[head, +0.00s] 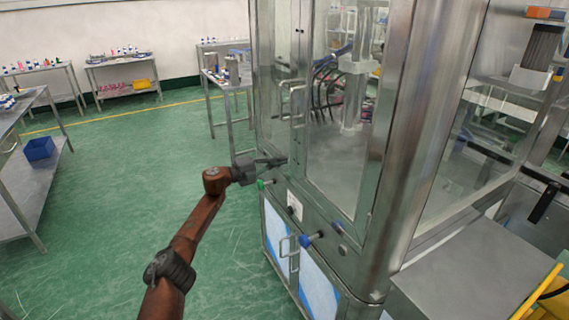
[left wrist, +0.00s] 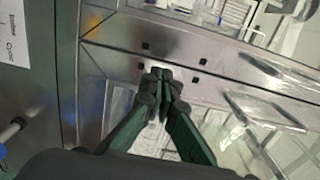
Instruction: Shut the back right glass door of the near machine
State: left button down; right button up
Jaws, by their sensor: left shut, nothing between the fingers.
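The near machine (head: 398,140) is a tall steel cabinet with glass doors. On its side facing left, a farther glass door (head: 274,60) and a nearer glass door (head: 335,150) meet at a pair of metal handles (head: 286,88). I cannot tell whether either door stands slightly ajar. My left gripper (head: 280,161) is at the lower edge of these doors, below the handles. In the left wrist view its fingertips (left wrist: 165,76) are together and empty, close over the steel frame (left wrist: 115,62); contact is unclear. My right gripper is not in view.
Below the doors are a green knob (head: 262,184), a blue knob (head: 305,241) and lower cabinet doors with handles. Worktables (head: 125,62) stand along the back wall. A blue bin (head: 39,149) sits on the left table's shelf. Green floor to the left is open.

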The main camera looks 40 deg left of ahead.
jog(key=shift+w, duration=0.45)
